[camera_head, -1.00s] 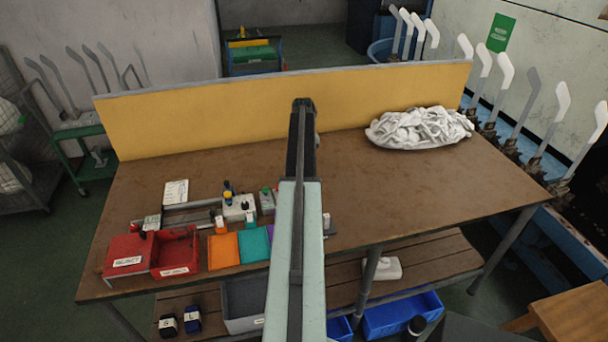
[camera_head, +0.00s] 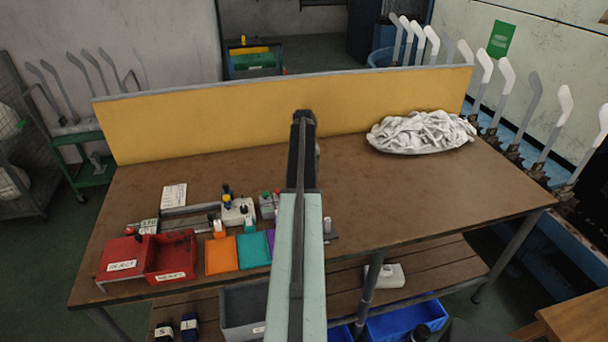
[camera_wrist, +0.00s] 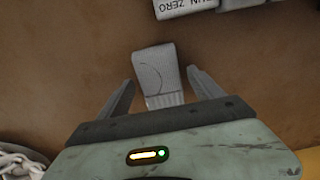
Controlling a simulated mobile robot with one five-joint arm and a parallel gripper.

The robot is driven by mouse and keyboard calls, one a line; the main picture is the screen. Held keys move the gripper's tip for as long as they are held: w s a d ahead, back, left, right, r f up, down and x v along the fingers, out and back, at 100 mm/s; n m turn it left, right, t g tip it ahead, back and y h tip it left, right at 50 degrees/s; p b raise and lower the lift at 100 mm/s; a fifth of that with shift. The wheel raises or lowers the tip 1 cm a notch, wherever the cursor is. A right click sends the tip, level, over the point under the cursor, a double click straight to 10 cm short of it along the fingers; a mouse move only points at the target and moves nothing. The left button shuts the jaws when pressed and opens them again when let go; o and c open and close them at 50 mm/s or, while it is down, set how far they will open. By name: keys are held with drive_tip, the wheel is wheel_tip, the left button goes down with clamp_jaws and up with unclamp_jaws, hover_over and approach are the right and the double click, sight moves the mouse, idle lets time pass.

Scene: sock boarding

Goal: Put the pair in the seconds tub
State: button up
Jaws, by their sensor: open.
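In the wrist view a folded pale grey pair of socks (camera_wrist: 155,66) lies on the brown bench, with a curved seam and a ribbed end towards my gripper (camera_wrist: 161,76). My gripper is open, with one finger on each side of the pair; I cannot tell how high the fingers are above the bench. The head view shows only the back of my arm; the fingers and the pair are hidden there. Two red tubs (camera_head: 171,258) stand at the bench's front left. One label reads REJECT; the other is hard to read. I cannot pick out a seconds tub.
A white sock heap (camera_head: 420,132) lies at the back right. A yellow panel (camera_head: 240,120) closes the bench's back. Orange and teal pads (camera_head: 254,250) and small devices crowd the front left. A grey bin (camera_head: 240,305) and blue bins (camera_head: 405,318) sit below. The bench's right half is mostly clear.

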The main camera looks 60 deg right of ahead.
wheel_tip(320, 180, up, 12)
drive_tip(key=p, duration=1.2)
drive_tip(key=shift+r, duration=0.2)
drive_tip(key=w+a+n, duration=0.1)
drive_tip(key=w+a, duration=0.6)
drive_tip(key=a, duration=0.4)
drive_tip(key=w+a+n, duration=0.2)
drive_tip(key=w+a, duration=0.5)
drive_tip(key=a, duration=0.4)
drive_tip(key=w+a+n, duration=0.1)
drive_tip(key=w+a, duration=0.6)
drive_tip(key=a, duration=0.4)
drive_tip(key=w+a+n, duration=0.2)
drive_tip(key=a, duration=1.6)
drive_tip(key=shift+w+a+n, duration=0.25)
drive_tip(key=shift+a+n, duration=0.15)
drive_tip(key=s+a+n, duration=0.1)
drive_tip(key=a, duration=0.6)
drive_tip(key=s+a+n, duration=0.1)
drive_tip(key=s+a, duration=0.1)
drive_tip(key=a, duration=0.6)
drive_tip(key=s+a+n, duration=0.1)
drive_tip(key=a, duration=0.6)
drive_tip(key=shift+s+a, duration=0.15)
drive_tip(key=shift+s, duration=0.05)
